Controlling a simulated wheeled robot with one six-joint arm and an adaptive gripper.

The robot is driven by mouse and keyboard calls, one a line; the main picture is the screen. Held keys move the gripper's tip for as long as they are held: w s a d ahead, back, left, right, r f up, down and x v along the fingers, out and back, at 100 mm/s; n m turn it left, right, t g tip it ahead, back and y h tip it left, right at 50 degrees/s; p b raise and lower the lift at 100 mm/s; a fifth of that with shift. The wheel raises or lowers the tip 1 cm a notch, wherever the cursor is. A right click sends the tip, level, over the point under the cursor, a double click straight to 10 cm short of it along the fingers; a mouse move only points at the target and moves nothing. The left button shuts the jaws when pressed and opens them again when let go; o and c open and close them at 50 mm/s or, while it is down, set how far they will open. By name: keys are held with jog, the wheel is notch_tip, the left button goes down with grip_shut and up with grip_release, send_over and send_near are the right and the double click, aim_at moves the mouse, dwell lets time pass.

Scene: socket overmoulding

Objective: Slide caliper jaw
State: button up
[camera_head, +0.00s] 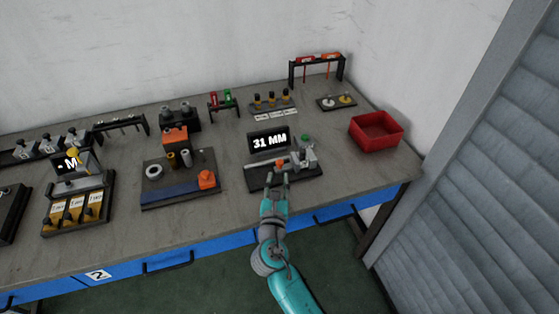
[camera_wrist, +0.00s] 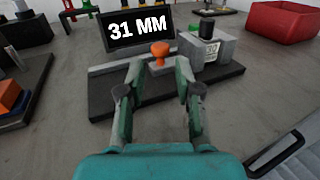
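The caliper station (camera_head: 290,175) is a dark base with a grey rail and a screen (camera_head: 269,142) reading "31 MM". An orange knob (camera_wrist: 160,50) on a grey sliding jaw (camera_wrist: 158,66) stands on the rail in the wrist view. To its right is a grey block (camera_wrist: 212,52) with a dark cylinder on it and a small label. My gripper (camera_wrist: 158,80) is open, its two fingers apart, in front of the knob. The knob shows between and just beyond the fingertips; I cannot tell whether either finger touches it. In the head view my gripper (camera_head: 277,178) reaches the station's front edge.
A red bin (camera_head: 376,131) stands right of the station. A fixture with an orange block (camera_head: 207,179) stands to the left. Racks and small parts line the back. Bare grey table (camera_head: 385,170) lies to the right, ending at the front edge.

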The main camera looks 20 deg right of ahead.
aim_at(279, 165)
jog(key=x, duration=0.7)
jog(key=shift+w+d, duration=0.15)
jog(key=shift+w, duration=0.2)
grip_shut()
